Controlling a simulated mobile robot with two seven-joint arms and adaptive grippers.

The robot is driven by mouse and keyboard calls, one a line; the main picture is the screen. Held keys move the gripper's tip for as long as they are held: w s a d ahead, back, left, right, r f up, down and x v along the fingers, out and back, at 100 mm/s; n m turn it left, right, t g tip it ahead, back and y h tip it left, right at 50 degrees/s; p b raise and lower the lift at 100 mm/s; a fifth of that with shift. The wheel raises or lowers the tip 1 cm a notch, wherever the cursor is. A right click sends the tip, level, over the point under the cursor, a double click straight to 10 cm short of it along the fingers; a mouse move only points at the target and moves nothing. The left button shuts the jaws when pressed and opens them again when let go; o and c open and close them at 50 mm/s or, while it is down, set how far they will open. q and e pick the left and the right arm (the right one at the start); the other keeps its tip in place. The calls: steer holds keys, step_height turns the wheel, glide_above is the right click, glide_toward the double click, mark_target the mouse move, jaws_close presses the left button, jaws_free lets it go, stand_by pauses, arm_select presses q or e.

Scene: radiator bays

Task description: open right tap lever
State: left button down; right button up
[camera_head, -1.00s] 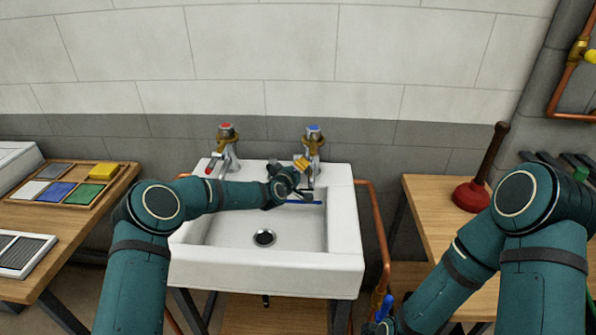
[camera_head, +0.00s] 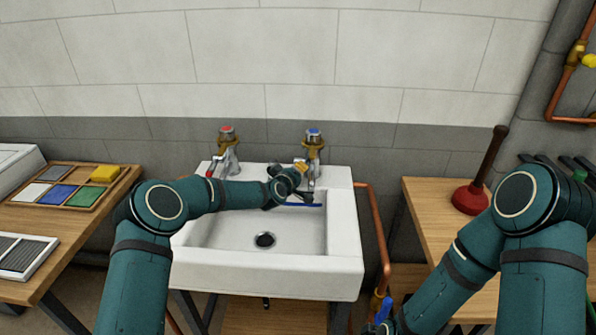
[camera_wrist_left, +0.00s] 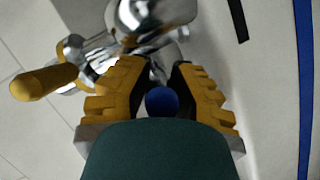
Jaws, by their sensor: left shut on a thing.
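The right tap (camera_head: 314,142), chrome and brass with a blue cap, stands at the back right of the sink (camera_head: 193,267). My left gripper (camera_head: 300,177) is at the front of this tap, below its cap. In the left wrist view the yellow-padded fingers (camera_wrist_left: 157,80) are shut around the tap lever, whose round blue tip (camera_wrist_left: 162,102) shows between them. The rest of the lever is mostly hidden by the fingers.
The left tap (camera_head: 227,150) with a red cap stands at the back left of the sink. A plunger (camera_head: 471,198) stands on the right bench. A wooden tray (camera_head: 103,201) with coloured pads and a yellow block (camera_head: 105,174) is on the left. A copper pipe (camera_head: 374,235) runs beside the sink.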

mark_target(298, 161)
arm_select(q)
step_height(298, 161, up, 2)
steer(key=g+p, duration=0.1)
steer(key=p, duration=0.2)
steer(key=g+p, duration=0.1)
steer(key=p, duration=0.2)
steer(key=shift+w+r+n+g, duration=0.15)
steer(key=shift+r+n+g, duration=0.1)
steer(key=shift+n+g, duration=0.05)
steer(key=g+p, duration=0.1)
steer(key=p, duration=0.1)
steer(key=g+p, duration=0.1)
steer(key=p, duration=0.1)
steer(key=shift+w+r+n+y+p, duration=0.25)
steer(key=shift+r+n+y+p, duration=0.05)
steer(key=shift+r+p, duration=0.1)
steer(key=shift+w+g+p, duration=0.1)
steer(key=shift+g+p, duration=0.6)
steer(key=shift+g, duration=0.1)
steer(key=c, duration=1.1)
jaws_free()
steer(key=shift+f, duration=0.1)
steer(key=v, duration=1.2)
steer(key=shift+d, duration=0.1)
